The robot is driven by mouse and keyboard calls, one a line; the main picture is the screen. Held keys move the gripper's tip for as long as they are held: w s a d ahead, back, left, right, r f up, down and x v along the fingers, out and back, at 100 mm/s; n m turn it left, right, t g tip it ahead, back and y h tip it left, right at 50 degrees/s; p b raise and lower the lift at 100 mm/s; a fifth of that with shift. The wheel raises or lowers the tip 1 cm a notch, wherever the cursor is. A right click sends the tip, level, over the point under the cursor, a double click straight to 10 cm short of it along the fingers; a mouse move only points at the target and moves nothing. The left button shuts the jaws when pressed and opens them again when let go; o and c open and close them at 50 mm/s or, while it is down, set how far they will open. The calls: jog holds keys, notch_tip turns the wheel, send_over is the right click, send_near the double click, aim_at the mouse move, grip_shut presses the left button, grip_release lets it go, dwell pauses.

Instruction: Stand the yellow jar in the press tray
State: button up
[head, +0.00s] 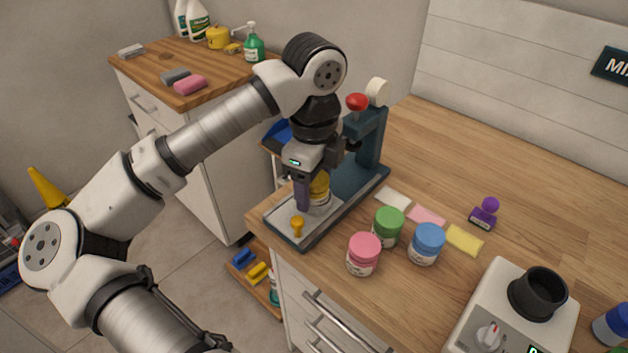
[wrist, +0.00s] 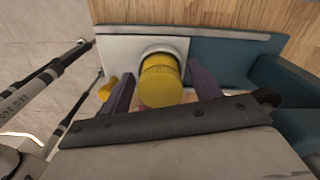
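The yellow jar (head: 319,187) has a yellow lid and a pale lower body. It stands upright, as far as I can see, on the light press tray (head: 277,221) at the front of the dark blue press. My gripper (head: 311,197) is lowered over the jar. In the wrist view, the jar's yellow lid (wrist: 160,78) sits between my two spread fingers (wrist: 162,76), with a gap on each side. My gripper is open. A finger hides part of the jar in the head view, and the jar's base is not clearly visible.
The press column (head: 370,140) with a red knob (head: 357,102) stands close behind my gripper. Green (head: 388,227), pink (head: 363,254) and blue (head: 426,244) jars stand to the right. A small orange-yellow knobbed object (head: 297,225) is at the tray's front.

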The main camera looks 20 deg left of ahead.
jog(key=shift+r+p, duration=0.5)
jog(key=shift+p, duration=0.1)
notch_tip(320, 180, up, 12)
jog(key=b, duration=0.2)
jog(key=shift+f, duration=0.15)
